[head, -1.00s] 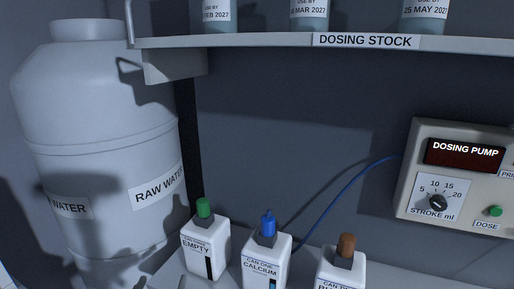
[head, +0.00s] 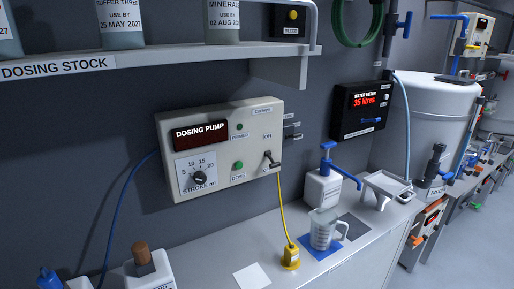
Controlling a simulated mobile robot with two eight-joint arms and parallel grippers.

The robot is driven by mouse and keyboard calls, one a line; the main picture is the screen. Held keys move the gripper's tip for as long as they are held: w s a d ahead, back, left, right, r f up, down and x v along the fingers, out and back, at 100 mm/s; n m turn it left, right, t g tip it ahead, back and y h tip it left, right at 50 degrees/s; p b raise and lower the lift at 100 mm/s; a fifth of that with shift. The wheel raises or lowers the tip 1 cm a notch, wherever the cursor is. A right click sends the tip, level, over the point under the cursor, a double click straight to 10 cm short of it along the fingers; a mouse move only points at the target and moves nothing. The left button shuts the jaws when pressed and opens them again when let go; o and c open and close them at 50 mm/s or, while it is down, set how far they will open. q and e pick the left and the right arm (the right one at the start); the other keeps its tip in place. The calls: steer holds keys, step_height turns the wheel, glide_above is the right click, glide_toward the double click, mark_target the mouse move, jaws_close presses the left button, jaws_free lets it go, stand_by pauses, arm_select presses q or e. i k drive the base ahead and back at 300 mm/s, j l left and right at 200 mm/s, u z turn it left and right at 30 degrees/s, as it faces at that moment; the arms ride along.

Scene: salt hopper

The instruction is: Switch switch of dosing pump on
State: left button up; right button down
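The dosing pump (head: 220,150) is a pale box on the grey wall in the head view. Its dark display (head: 201,135) reads "DOSING PUMP" and shows no lit figures besides. The switch (head: 270,160) is a small toggle at the lower right of its front, below the label "ON". A stroke dial (head: 198,178) and a green DOSE button (head: 239,165) are on the same front. I cannot make out surely which way the toggle points. Neither of my grippers shows in the head view.
A yellow cable runs from the pump to a yellow plug (head: 291,256) on the counter. A measuring jug (head: 323,230) and a pump bottle (head: 323,186) stand to the right. A shelf (head: 170,58) overhangs the pump. White containers (head: 150,268) stand at lower left.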

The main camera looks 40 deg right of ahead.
mark_target(275, 165)
steer(key=z, duration=1)
